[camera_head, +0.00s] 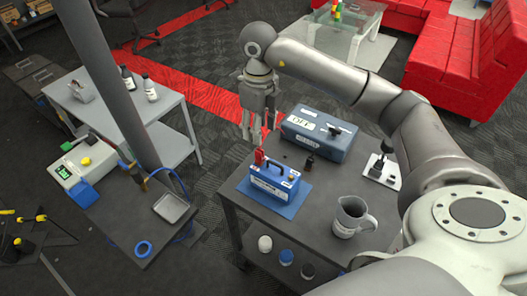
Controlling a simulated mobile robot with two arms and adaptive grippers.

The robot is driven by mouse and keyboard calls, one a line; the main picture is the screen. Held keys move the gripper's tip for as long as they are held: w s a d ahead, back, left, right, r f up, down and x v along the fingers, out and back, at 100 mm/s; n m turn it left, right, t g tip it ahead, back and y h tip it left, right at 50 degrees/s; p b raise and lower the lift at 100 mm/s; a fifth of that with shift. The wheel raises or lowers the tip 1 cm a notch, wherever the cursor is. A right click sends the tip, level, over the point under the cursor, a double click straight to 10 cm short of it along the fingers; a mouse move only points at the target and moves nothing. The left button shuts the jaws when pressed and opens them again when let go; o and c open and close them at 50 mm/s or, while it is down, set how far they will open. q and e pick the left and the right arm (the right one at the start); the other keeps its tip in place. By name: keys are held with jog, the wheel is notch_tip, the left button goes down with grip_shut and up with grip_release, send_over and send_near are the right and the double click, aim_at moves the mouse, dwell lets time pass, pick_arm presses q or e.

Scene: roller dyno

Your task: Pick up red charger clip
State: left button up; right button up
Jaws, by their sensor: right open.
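A small red clip (260,157) stands upright at the back left corner of a blue box with a handle (272,185). The box sits on a blue mat (287,208) on the dark table. My right gripper (256,135) reaches in from the right and points down. It is open, just above and behind the red clip and apart from it. Some red shows beside its fingers; I cannot tell what it belongs to. A small black clip (309,161) stands right of the box. A larger blue-grey unit (318,145) marked OFF is behind. My left gripper is not in view.
A metal jug (351,216) stands at the table's front right, and a white plate with a black tool (383,172) at its right. Several jars sit on the lower shelf. A separate bench (120,215) at left holds a tray (171,208) and blue ring (143,248).

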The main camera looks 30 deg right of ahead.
aim_at(259, 150)
jog(key=shift+s+d+f, duration=0.1)
jog(key=shift+d+f, duration=0.1)
jog(key=shift+f, duration=0.2)
notch_tip(259, 150, down, 4)
jog(key=shift+f+p, duration=0.25)
jog(key=shift+p, duration=0.3)
jog(key=f, duration=0.1)
jog(key=f+p, duration=0.1)
jog(key=f, duration=0.1)
jog(key=f+p, duration=0.1)
jog(key=f, duration=0.1)
jog(key=shift+w+a, duration=0.15)
jog(key=shift+w, duration=0.2)
jog(key=shift+f, duration=0.2)
grip_shut()
